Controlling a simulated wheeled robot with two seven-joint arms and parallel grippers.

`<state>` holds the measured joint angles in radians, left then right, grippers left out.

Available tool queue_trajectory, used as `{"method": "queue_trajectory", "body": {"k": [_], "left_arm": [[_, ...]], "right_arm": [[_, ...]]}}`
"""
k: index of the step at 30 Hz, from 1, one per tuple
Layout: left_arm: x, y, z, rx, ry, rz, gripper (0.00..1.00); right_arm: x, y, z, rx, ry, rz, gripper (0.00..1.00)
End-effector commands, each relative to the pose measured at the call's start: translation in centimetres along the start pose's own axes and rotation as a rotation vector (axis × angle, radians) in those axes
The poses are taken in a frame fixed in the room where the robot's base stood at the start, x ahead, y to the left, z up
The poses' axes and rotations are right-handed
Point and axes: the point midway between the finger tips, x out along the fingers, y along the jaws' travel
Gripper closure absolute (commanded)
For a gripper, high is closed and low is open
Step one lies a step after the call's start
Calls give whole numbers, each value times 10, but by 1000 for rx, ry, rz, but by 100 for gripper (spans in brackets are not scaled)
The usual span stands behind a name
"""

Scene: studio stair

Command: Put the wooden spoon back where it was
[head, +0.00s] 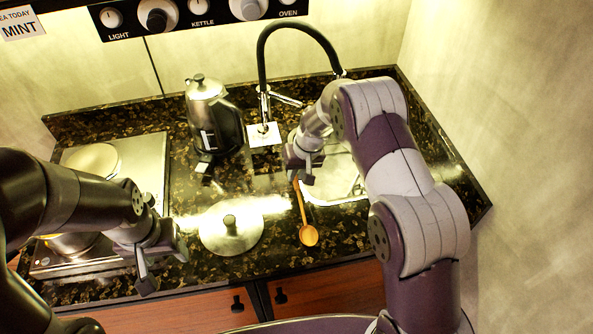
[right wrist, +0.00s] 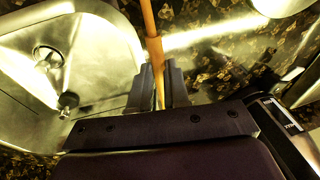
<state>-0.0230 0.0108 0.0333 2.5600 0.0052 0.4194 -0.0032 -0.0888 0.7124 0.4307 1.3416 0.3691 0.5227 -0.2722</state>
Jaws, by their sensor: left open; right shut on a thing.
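The wooden spoon (head: 308,235) is orange-brown and lies by the sink's left edge in the head view, its bowl toward the front of the counter. My right gripper (head: 304,172) is shut on the spoon's handle, which also shows between the fingers in the right wrist view (right wrist: 150,32). I cannot tell whether the spoon touches the counter. My left gripper (head: 165,265) is open and empty above the counter's front left, beside the stove. The handle's end is partly hidden by the right gripper.
A round metal lid (head: 231,236) lies left of the spoon. A kettle (head: 213,118) stands behind it. The sink (head: 338,181), partly hidden by my right arm, is to the right, with a black faucet (head: 262,95) behind. The stove (head: 152,160) is at left.

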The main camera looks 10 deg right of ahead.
Motion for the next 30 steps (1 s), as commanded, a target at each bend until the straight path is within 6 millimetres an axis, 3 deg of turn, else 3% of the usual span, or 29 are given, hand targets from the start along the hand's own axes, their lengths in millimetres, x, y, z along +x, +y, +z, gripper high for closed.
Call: {"method": "queue_trajectory", "body": {"k": [4,5,6,7,15,18,20,30], "left_arm": [[6,0,1,0,0,0,41],[4,0,1,0,0,0,41],[4,0,0,0,0,0,41],[4,0,0,0,0,0,41],[2,0,0,0,0,0,41],[-11,0,-1,0,0,0,41],[-1,0,0,0,1,0,41],[13,0,2,0,0,0,41]], "right_arm": [[6,1,1,0,0,0,100],[5,1,1,0,1,0,78],[4,1,0,0,1,0,65],[4,1,0,0,1,0,59],[2,0,0,0,1,0,59],[-12,-2,-2,0,2,0,59],[-17,-1,-2,-1,5,-1,59],[-104,0,-2,-1,4,0,59]]}}
